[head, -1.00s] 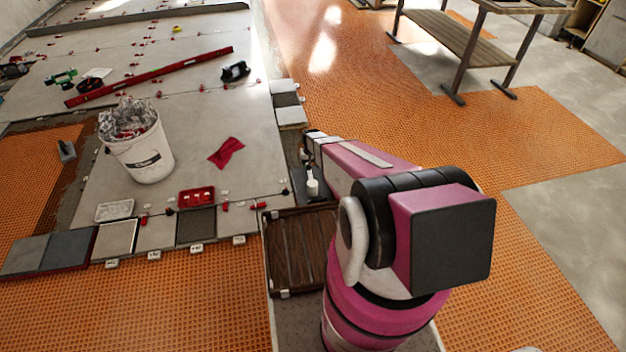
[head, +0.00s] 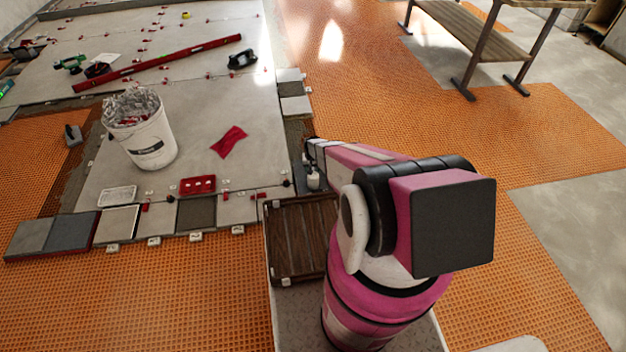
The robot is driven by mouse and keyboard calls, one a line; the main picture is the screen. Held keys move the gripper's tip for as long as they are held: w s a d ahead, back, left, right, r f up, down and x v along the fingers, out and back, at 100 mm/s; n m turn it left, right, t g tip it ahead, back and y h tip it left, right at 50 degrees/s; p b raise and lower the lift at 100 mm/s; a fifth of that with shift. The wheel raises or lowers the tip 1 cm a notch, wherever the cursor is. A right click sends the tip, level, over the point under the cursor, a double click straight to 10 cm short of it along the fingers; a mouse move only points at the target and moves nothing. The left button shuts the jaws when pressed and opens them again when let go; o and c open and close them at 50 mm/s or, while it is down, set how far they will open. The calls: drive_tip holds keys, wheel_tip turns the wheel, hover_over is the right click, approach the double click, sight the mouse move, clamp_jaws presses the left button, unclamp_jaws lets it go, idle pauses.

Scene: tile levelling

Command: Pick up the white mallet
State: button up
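No white mallet can be made out for certain. A small white piece (head: 313,181) shows just below the end of my arm, over a dark patch beside the tiled floor's edge. It may be part of the mallet, but it is too small and too covered to tell. My gripper (head: 309,150) is at the far end of the pink arm, pointing away from the camera. Its fingers are mostly hidden by the arm, so their opening and any contact with the white piece do not show.
A brown slatted tray (head: 272,240) lies left of my arm. Orange matting at right is clear.

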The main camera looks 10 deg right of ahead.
wheel_tip(320, 180, down, 3)
drive_tip(key=shift+d+f, duration=0.1)
drive_tip(key=shift+f, duration=0.1)
clamp_jaws()
drive_tip(key=shift+r, duration=0.15)
